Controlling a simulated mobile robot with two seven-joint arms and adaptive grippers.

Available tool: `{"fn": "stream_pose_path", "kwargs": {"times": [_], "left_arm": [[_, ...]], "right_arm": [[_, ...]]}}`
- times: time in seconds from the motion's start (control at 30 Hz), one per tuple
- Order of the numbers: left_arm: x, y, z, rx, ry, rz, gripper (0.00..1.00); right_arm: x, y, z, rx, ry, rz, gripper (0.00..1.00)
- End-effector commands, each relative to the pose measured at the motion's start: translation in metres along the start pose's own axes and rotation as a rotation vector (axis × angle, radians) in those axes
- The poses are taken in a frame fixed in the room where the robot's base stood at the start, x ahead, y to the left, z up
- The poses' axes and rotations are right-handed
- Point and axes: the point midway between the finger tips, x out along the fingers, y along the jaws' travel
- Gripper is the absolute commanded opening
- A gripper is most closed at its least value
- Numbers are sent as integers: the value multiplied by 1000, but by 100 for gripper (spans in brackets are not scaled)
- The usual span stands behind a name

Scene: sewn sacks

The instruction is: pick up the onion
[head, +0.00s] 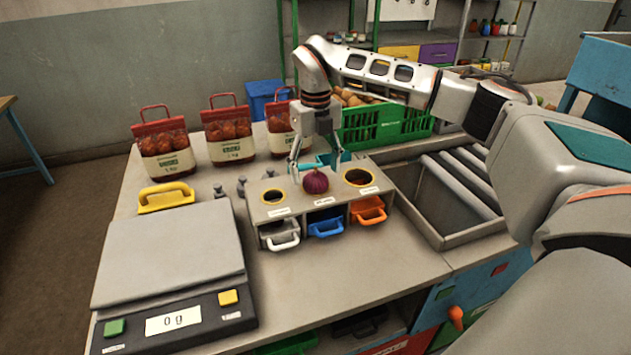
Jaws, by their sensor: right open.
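A purple-red onion (316,183) sits over the middle opening of a grey sorting box (282,212) on the table. My right gripper (317,174) points down just above and behind the onion, its fingers spread apart. One finger comes down to the left of the onion and the other is near its right side. I cannot tell whether either finger touches it. My left gripper is not in the view.
A scale (168,250) reading 0 g stands at the front left. Filled red net sacks (164,149) stand at the back left, and a green crate (398,125) stands behind the box. A sunken bay with rollers (455,186) lies right. White, blue (326,227) and orange drawers stick out in front.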

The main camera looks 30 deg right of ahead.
Motion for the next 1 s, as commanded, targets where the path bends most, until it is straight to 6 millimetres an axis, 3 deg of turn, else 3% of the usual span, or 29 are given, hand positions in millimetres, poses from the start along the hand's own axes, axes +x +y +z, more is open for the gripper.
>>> {"fn": "stream_pose_path", "kwargs": {"times": [0.17, 0.43, 0.47, 0.6, 0.63, 1.0], "left_arm": [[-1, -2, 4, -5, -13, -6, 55], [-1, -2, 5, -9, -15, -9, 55], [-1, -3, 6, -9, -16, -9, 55], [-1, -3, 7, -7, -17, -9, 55], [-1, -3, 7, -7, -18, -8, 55], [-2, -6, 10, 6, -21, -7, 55]], "right_arm": [[21, 0, -1, -1, 2, 1, 66], [24, 0, 0, 0, 0, 1, 66], [24, 0, 0, 0, 0, 1, 63], [24, 0, 0, 0, 0, 1, 27], [24, 0, 0, 0, 0, 1, 22], [22, 0, 0, 0, -1, 1, 19]]}}
